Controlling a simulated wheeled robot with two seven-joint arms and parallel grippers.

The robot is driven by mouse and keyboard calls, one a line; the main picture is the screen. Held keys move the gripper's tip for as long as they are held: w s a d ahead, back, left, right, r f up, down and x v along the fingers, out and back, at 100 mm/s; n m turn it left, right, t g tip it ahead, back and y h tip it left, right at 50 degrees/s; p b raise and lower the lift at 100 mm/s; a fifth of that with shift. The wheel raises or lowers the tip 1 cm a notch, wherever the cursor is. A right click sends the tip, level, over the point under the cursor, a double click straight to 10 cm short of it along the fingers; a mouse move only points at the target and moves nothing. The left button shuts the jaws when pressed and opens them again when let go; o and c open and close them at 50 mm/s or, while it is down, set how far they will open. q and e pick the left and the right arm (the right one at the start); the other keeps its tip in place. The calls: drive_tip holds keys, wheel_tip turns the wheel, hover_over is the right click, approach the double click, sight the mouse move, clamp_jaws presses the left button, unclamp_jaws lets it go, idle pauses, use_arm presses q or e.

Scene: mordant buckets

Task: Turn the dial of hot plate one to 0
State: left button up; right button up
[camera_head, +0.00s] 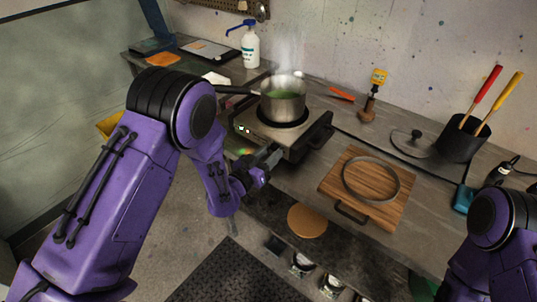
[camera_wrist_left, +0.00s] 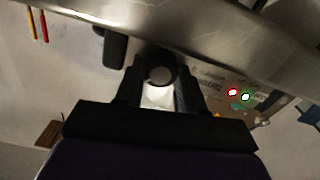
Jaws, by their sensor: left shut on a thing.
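The hot plate (camera_head: 262,134) is a steel unit on the bench, with a steaming pot (camera_head: 284,104) of green liquid on its black disc. My left gripper (camera_head: 274,157) is at the hot plate's front edge. In the left wrist view, a round dial (camera_wrist_left: 160,74) sits between the two fingers, and the gripper (camera_wrist_left: 160,84) is shut on it. The dial's marks cannot be read, and in the head view the gripper hides the dial. My right gripper is out of view.
A wooden board (camera_head: 335,184) with a metal ring (camera_head: 371,180) lies right of the hot plate. A glass lid (camera_head: 412,143) and a black pot (camera_head: 462,139) with red and yellow handles stand farther right. A spray bottle (camera_head: 250,48) stands behind.

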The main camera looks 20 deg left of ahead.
use_arm(q)
drive_tip(key=n, duration=0.7)
drive_tip(key=shift+a+b, duration=0.1)
drive_tip(key=shift+b, duration=0.2)
drive_tip(key=n, duration=0.3)
drive_tip(key=shift+n, duration=0.4)
drive_tip(key=n, duration=0.3)
drive_tip(key=shift+n+b, duration=0.3)
drive_tip(key=shift+b, duration=0.1)
drive_tip(key=n+b, duration=0.1)
drive_tip(key=n, duration=0.5)
drive_tip(key=shift+f, duration=0.15)
drive_tip(key=n+b, duration=0.1)
drive_tip(key=n, duration=0.2)
drive_tip(key=shift+n+b, duration=0.3)
drive_tip(key=shift+n, duration=0.1)
drive_tip(key=shift+n+b, duration=0.6)
drive_tip(key=shift+n, duration=0.9)
drive_tip(key=o, duration=1)
drive_tip(key=shift+o, duration=0.2)
